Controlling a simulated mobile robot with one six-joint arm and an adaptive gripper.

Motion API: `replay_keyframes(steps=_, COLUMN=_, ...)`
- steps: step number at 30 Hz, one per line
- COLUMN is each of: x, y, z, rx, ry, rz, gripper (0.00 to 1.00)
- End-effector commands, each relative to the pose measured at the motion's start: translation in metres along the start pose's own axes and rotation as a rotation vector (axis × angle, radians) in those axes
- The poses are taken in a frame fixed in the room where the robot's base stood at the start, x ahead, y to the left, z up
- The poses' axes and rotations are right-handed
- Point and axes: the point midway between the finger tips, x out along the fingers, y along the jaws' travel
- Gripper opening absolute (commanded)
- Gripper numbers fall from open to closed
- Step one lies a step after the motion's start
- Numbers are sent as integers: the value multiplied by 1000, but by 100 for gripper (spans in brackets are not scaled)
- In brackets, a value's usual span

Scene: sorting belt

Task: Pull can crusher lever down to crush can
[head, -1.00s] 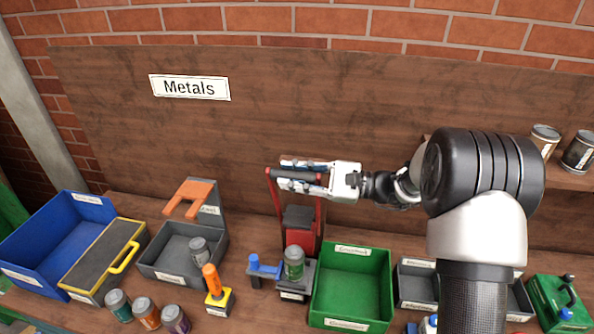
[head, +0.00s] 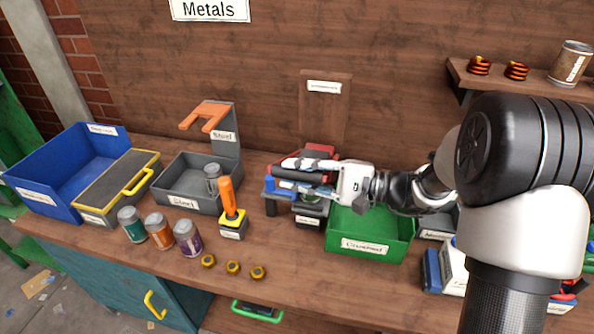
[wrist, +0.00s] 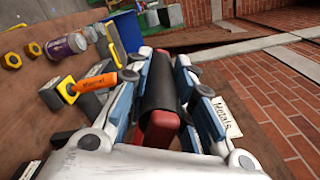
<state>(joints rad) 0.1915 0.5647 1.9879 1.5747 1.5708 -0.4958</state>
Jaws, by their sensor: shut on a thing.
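The can crusher's red body (head: 322,153) stands at the back of the bench, left of the green bin. Its lever is low, with the black grip (wrist: 162,82) down near the crusher's base (head: 308,221). My gripper (head: 288,175) is shut around the black grip, one finger above and one below in the head view. The wrist view shows the grip between both finger pads, with a red lever part (wrist: 158,126) beneath it. The can is hidden behind my gripper and the lever, so I cannot tell whether it is crushed.
The green bin (head: 366,246) stands right beside the crusher. A grey steel bin (head: 184,205), an orange-handled tool (head: 227,195), several cans including a purple one (head: 187,238), and brass nuts (head: 232,267) lie to the left. A shelf (head: 500,80) is at upper right.

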Motion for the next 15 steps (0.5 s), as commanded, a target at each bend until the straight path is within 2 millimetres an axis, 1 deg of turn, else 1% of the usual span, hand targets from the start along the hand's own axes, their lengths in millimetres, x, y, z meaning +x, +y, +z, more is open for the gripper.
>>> replay_keyframes(steps=1, x=0, y=14, z=-2, rx=60, ry=-3, rz=5, gripper=0)
replay_keyframes(steps=6, x=0, y=18, z=-5, rx=59, ry=-4, rz=7, gripper=0)
replay_keyframes(steps=15, x=0, y=18, z=-5, rx=58, ry=-4, rz=9, gripper=0)
